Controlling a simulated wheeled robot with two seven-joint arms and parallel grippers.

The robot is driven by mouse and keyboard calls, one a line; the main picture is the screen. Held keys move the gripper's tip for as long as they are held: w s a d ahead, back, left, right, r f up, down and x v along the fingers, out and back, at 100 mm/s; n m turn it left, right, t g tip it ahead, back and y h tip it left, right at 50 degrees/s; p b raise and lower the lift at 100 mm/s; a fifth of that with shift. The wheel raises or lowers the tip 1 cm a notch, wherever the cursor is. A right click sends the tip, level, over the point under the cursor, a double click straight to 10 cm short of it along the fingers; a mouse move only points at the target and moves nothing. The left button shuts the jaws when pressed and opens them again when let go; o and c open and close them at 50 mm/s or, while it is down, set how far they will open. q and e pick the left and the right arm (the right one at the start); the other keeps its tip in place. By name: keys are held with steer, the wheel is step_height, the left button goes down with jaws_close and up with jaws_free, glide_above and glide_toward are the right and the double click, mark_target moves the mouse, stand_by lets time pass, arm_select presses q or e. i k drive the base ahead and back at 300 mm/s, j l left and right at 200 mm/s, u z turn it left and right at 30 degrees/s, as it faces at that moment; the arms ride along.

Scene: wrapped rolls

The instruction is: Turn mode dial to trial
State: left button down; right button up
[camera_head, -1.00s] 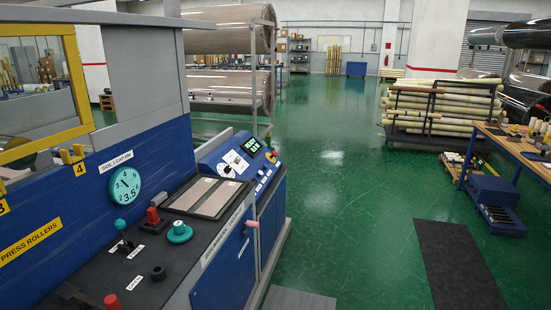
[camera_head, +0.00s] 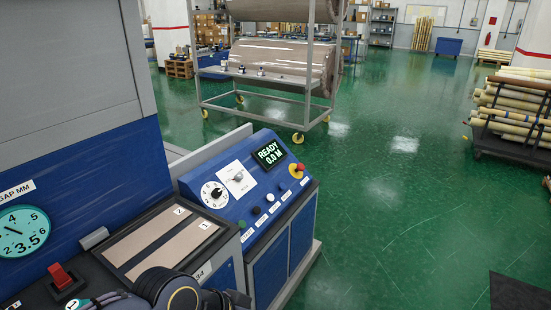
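The sloped blue control panel (camera_head: 262,215) stands at centre left. It carries a round white dial (camera_head: 214,194) with a black knob. Just right of it is a square pale plate (camera_head: 237,180) with a small selector at its middle. The lettering on both is too small to read, so I cannot tell for sure which is the mode dial. A screen (camera_head: 270,153) above them reads READY 0.0 M. A dark part of one of my arms shows at the bottom edge, below and in front of the panel. Neither gripper's fingertips are in view.
A red switch (camera_head: 62,277), a gap gauge (camera_head: 20,231) and a tray with two strips (camera_head: 160,239) are nearer. A roll rack (camera_head: 290,112) stands behind.

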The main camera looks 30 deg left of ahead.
mark_target(239, 177)
steer(key=i+l+u, duration=0.25)
steer(key=i, duration=0.75)
steer(key=i+u, duration=0.2)
steer(key=u, duration=0.15)
steer(key=i+u, duration=0.2)
steer(key=u, duration=0.2)
steer(key=i+u, duration=0.5)
steer(key=u, duration=0.3)
steer(key=i+u, duration=0.15)
steer(key=u, duration=0.25)
steer(key=i+l+u, duration=0.1)
steer(key=u, duration=0.35)
steer(key=i+l+u, duration=0.15)
steer(key=u, duration=0.3)
